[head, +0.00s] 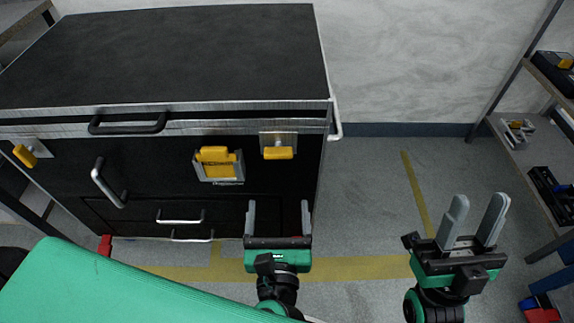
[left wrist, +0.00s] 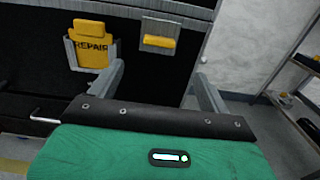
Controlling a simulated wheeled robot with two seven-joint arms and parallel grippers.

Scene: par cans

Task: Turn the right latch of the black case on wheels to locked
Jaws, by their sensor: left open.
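The black case (head: 180,50) with metal edging fills the left of the head view. Its right latch (head: 279,147) is a metal plate with a yellow handle lying level; it also shows in the left wrist view (left wrist: 158,42). The left latch (head: 27,154) has a yellow handle that hangs tilted. My left gripper (head: 278,205) is open and empty, below the right latch in the head view and apart from it. Its two fingers (left wrist: 160,75) frame the area under the latch in the left wrist view. My right gripper (head: 479,206) is open and empty, right of the case over the floor.
A yellow tag in a metal holder (head: 218,164) sits left of the right latch; it reads REPAIR in the left wrist view. A black handle (head: 128,124) and a metal rail at the right corner stick out. Shelves (head: 530,150) stand at the right. Floor between is clear.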

